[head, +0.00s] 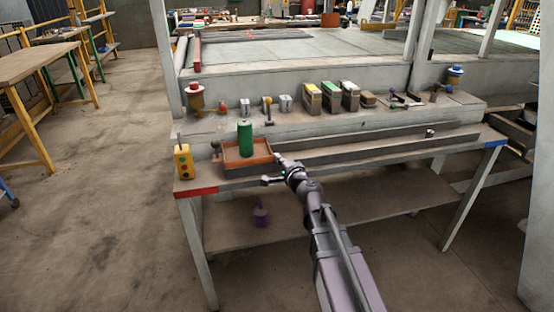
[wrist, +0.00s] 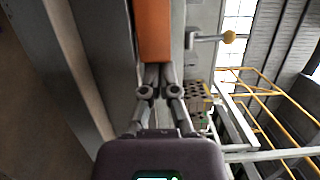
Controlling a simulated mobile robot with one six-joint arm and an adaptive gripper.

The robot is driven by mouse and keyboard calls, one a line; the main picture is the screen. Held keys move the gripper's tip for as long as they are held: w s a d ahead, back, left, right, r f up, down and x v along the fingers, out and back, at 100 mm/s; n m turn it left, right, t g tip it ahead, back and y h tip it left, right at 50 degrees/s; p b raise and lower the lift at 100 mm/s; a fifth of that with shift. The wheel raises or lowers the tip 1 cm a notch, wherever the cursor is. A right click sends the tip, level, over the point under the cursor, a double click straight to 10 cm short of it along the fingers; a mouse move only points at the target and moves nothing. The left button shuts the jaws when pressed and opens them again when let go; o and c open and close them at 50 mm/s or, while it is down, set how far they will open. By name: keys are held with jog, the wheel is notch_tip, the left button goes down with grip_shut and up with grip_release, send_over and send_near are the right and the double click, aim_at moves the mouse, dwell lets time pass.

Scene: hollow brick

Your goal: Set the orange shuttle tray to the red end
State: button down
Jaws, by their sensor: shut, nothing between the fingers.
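The orange shuttle tray (head: 262,161) sits near the left part of the bench, with a green cylinder (head: 245,138) standing upright in it. The red end (head: 196,191) is the bench's front left corner; the blue end (head: 494,144) is far to the right. My gripper (head: 279,158) is at the tray's right side, its fingers shut and empty. In the wrist view the shut fingertips (wrist: 155,68) are right at the end of the orange tray wall (wrist: 155,30). I cannot tell whether they touch it.
A long grey rail (head: 390,142) runs right from the tray. A yellow button box (head: 183,161) stands left of the tray. Several blocks and fittings line the ledge behind, including a yellow-topped block (head: 312,100). A purple object (head: 261,213) is below the bench top.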

jog(key=shift+a, duration=0.25)
jog(key=shift+d, duration=0.15)
